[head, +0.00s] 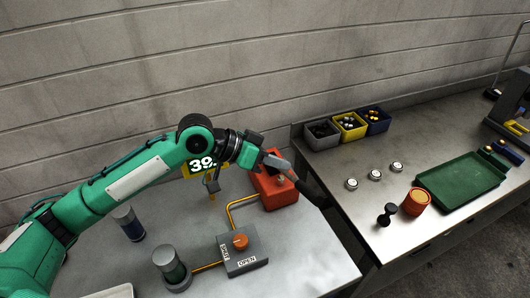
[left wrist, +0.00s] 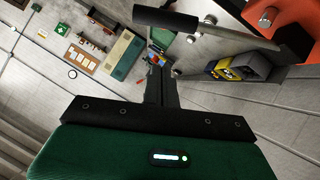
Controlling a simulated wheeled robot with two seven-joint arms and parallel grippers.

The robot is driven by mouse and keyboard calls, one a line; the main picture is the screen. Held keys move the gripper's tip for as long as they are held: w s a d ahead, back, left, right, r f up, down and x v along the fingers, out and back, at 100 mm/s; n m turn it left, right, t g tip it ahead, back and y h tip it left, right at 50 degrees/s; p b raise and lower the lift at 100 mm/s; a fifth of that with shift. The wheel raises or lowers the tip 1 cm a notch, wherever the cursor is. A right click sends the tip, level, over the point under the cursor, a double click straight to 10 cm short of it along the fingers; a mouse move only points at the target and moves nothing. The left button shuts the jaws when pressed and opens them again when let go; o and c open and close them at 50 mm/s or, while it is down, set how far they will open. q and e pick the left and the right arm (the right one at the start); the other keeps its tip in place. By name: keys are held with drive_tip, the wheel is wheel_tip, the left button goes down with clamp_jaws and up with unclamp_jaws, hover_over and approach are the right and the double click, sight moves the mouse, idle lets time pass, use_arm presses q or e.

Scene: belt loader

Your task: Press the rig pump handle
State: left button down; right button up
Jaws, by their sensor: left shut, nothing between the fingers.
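The rig pump (head: 272,192) is an orange-red box at the far right corner of the left bench; part of it shows at the top right of the left wrist view (left wrist: 298,22). Its handle (head: 316,194) has a grey bar and a black grip, which also shows in the left wrist view (left wrist: 165,18). My left gripper (head: 290,168) is shut and empty, over the pump beside the handle. The arm hides part of the pump. My right gripper is not in view.
An orange pipe (head: 230,212) links the pump to a grey valve block (head: 243,262) with an orange knob. Dark cylinders (head: 174,272) stand nearby. A display (head: 202,163) reads 39, partly hidden. The right bench holds bins (head: 349,125), silver discs and a green tray (head: 460,182).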

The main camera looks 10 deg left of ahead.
use_arm(q)
drive_tip(key=d+f+p, duration=0.3)
drive_tip(key=d+f, duration=0.2)
drive_tip(key=shift+f, duration=0.35)
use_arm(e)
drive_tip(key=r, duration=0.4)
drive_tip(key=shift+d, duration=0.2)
use_arm(q)
drive_tip(key=shift+w, duration=0.1)
drive_tip(key=shift+f, duration=0.1)
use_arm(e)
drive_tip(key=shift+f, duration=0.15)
